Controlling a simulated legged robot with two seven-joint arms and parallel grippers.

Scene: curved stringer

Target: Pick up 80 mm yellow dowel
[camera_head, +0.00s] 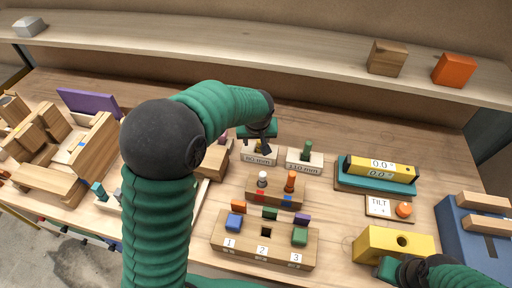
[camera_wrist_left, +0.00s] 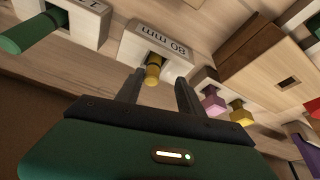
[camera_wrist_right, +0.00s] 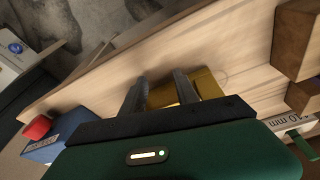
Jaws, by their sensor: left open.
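The yellow dowel (camera_wrist_left: 153,70) stands in a pale block labelled 80 mm (camera_wrist_left: 181,60). In the left wrist view its top lies between the fingertips of my left gripper (camera_wrist_left: 160,84), which is open and holds nothing. I cannot tell whether a finger touches it. In the head view my left gripper (camera_head: 264,148) hangs over the 80 mm block (camera_head: 258,159) and largely hides the dowel. My right gripper (camera_wrist_right: 160,88) is open and empty, by a yellow block with a hole (camera_head: 378,246).
A block labelled 110 mm (camera_head: 304,166) with a green dowel (camera_head: 308,147) stands to the right. In front are a peg block (camera_head: 273,199) and a numbered block (camera_head: 262,252). A level (camera_head: 378,182) lies farther right. A wooden shelf (camera_head: 230,50) runs behind.

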